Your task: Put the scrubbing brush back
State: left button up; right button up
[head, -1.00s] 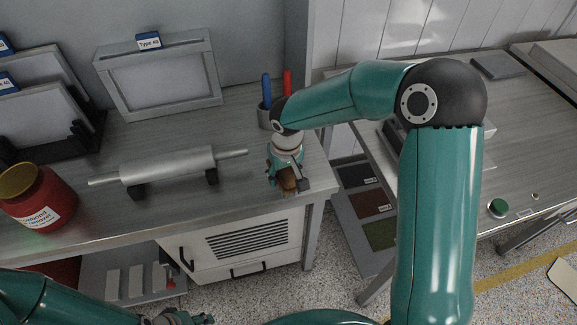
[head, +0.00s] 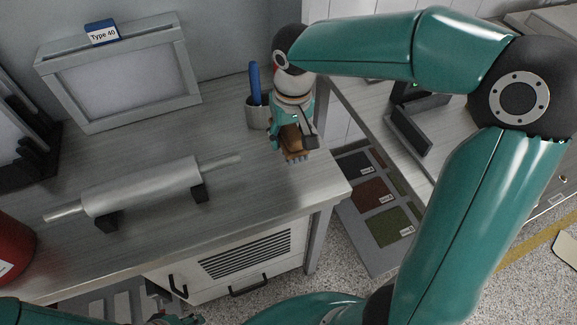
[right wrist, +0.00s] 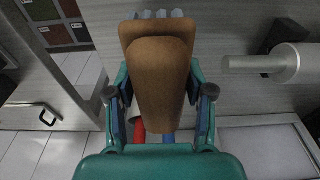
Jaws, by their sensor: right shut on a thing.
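The scrubbing brush (head: 295,138) has a brown wooden body and short grey bristles. My right gripper (head: 292,143) is shut on it near the right end of the left bench, bristles facing down and forward. I cannot tell whether the bristles touch the bench. In the right wrist view the brush (right wrist: 155,75) lies between the two fingers of the gripper (right wrist: 160,94), its bristles at the top edge. My left gripper (head: 178,319) shows only partly at the bottom edge, and its jaws are not clear.
A grey cup (head: 257,112) with a blue-handled tool (head: 255,82) stands just behind my right gripper. A metal roller (head: 142,187) on black supports lies to the left. A framed panel (head: 122,78) stands behind. A gap with sample tiles (head: 375,195) separates the benches.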

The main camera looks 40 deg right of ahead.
aim_at(288, 173)
notch_tip(288, 173, down, 12)
jog(key=shift+r, duration=0.1)
dwell(0.4)
jog(key=shift+b, duration=0.3)
jog(key=o, duration=1.1)
jog(key=r, duration=0.4)
jog(key=s+r, duration=0.1)
jog(key=r, duration=0.7)
jog(key=shift+s+a+p, duration=0.15)
jog(key=shift+s+p, duration=0.1)
jog(key=shift+p, duration=0.05)
jog(key=shift+f, duration=0.1)
